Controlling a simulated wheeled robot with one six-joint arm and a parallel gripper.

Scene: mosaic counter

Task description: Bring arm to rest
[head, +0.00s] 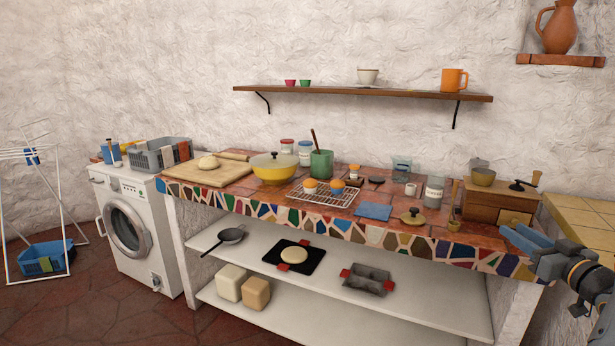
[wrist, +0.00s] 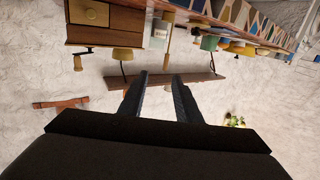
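My gripper (head: 512,232) is at the right end of the mosaic counter (head: 330,222) in the head view, by the front edge near the wooden coffee grinder (head: 488,203). Its blue fingers point left. In the wrist view my gripper (wrist: 159,80) has its two dark fingers apart, with nothing between them. That view is upside down. Beyond the fingers it shows the wall shelf (wrist: 200,80) and the wall. My arm comes in from the right edge of the head view, and most of it is out of frame.
A lidded pan (head: 273,169), a cooling rack (head: 322,195), a glass jar (head: 433,192) and a lid (head: 412,217) stand on the counter. A blue cloth (head: 373,211) lies near its front. A tiled ledge (head: 585,222) is at the right. A washing machine (head: 135,230) stands left.

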